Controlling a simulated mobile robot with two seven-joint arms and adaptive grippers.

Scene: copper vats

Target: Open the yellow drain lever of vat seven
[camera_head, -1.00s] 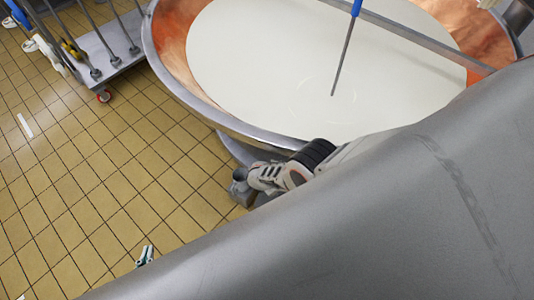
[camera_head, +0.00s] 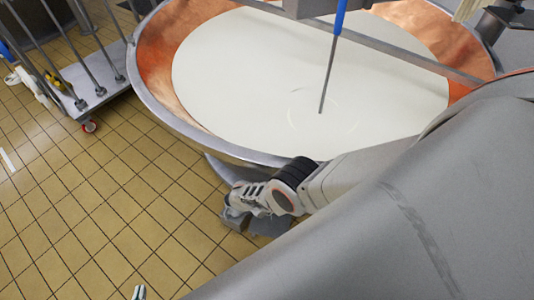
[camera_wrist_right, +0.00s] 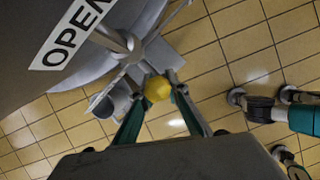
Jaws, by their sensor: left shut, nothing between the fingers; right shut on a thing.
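The copper vat (camera_head: 139,85) full of white liquid fills the upper part of the head view. In the right wrist view the drain lever's yellow knob (camera_wrist_right: 157,88) sits between the teal fingertips of my right gripper (camera_wrist_right: 157,82), which is shut on it. Grey metal lever and valve parts (camera_wrist_right: 128,48) show behind it, beside a white label (camera_wrist_right: 75,36) reading OPEN. In the head view my right wrist is low beside the vat's near rim; its fingers and the knob are hidden there. My left gripper (camera_head: 138,292) is shut and empty at the bottom edge, over the floor, away from the vat.
A wheeled metal cart (camera_head: 100,88) stands at the upper left. A blue-handled rod (camera_head: 329,70) dips into the liquid, and a metal beam (camera_head: 400,50) crosses the vat. The yellow tiled floor (camera_head: 110,190) left of the vat is clear.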

